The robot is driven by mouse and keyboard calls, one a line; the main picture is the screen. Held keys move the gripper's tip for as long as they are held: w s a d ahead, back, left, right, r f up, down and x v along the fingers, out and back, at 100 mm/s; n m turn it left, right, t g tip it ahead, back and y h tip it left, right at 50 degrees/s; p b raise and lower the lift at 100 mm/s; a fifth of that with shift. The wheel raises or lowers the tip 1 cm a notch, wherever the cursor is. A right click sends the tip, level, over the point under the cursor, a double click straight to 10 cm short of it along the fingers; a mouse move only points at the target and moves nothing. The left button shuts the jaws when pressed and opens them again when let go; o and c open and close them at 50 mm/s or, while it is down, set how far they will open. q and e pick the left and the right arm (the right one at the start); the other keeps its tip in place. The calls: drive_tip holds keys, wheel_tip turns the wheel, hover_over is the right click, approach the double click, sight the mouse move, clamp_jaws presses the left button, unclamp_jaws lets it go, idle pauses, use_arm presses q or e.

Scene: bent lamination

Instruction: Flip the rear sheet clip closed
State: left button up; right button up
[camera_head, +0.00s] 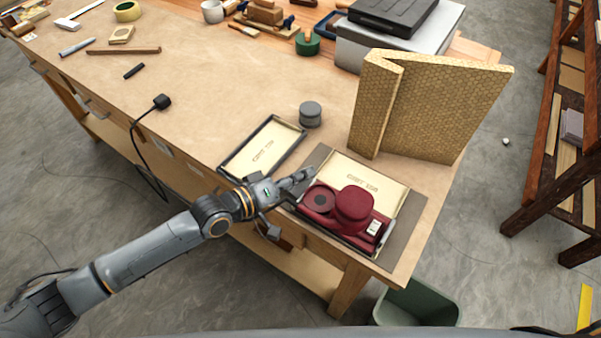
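The red sander (354,206) lies on its tray at the front of the bench. It has a round dark disc on its left part and a domed red body. Its sheet clips are too small to tell apart, so I cannot see whether the rear one is open. A cream sheet (375,182) with grit lettering lies behind the sander. My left gripper (302,178) is at the tray's left side, just left of the sander and sheet. I cannot tell whether it touches anything or whether its fingers are open. My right gripper is out of view.
A second framed tray (284,139) with a cream sheet lies left of the sander. A grey round puck (310,112) stands behind it. A tall cork-like angled panel (440,105) stands at the right rear. A green bin (420,303) is below the front edge. The bench's left middle is mostly clear.

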sight(310, 185)
use_arm(q)
drive_tip(key=shift+c, duration=0.2)
clamp_jaws()
drive_tip(key=shift+s+r+p, duration=0.1)
drive_tip(key=shift+p, duration=0.45)
drive_tip(key=m+y+p, duration=0.1)
drive_tip(key=p, duration=0.2)
drive_tip(key=r+m+y+p, duration=0.1)
drive_tip(key=m+p, duration=0.1)
drive_tip(key=p, duration=0.1)
drive_tip(key=s+d+m+t+y+p, duration=0.1)
drive_tip(key=m+p, duration=0.1)
drive_tip(key=p, duration=0.2)
drive_tip(key=shift+r, duration=0.15)
drive_tip(key=shift+s+d+m+t+y+p, duration=0.15)
drive_tip(key=shift+d+m+t+y+p, duration=0.2)
drive_tip(key=shift+m+y+p, duration=0.55)
drive_tip(key=shift+s+d+m+t+y, duration=0.15)
drive_tip(key=shift+m+t, duration=0.1)
drive_tip(key=shift+m, duration=0.3)
drive_tip(key=shift+d+m+t+y, duration=0.1)
drive_tip(key=shift+m+t+y, duration=0.1)
drive_tip(key=shift+m, duration=0.35)
